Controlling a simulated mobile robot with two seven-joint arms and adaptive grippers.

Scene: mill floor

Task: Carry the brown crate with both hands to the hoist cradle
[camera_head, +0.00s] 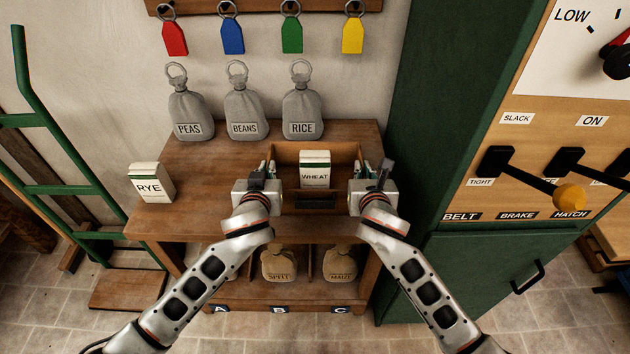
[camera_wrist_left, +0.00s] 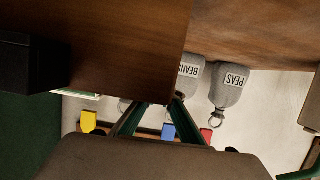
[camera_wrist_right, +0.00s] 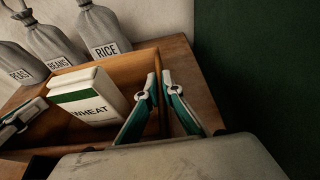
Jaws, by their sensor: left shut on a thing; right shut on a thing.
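The brown crate (camera_head: 345,154) is an open wooden box at the front of the wooden table, with a white and green WHEAT packet (camera_head: 315,170) upright inside. My left gripper (camera_head: 268,174) is shut on the crate's left wall. My right gripper (camera_head: 361,174) is shut on its right wall. In the right wrist view the right fingers (camera_wrist_right: 166,95) straddle the crate's side wall (camera_wrist_right: 150,58). In the left wrist view the crate's wall (camera_wrist_left: 125,45) hides much of the scene. I cannot tell whether the crate touches the tabletop. The hoist cradle is not recognizable in view.
Grey PEAS, BEANS and RICE weights (camera_head: 246,115) stand behind on the table (camera_head: 190,160). A RYE packet (camera_head: 152,182) stands left. A green cabinet (camera_head: 445,120) with levers (camera_head: 500,165) stands close at right. A green hand truck (camera_head: 60,185) stands left. Sacks (camera_head: 279,265) sit below in compartments.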

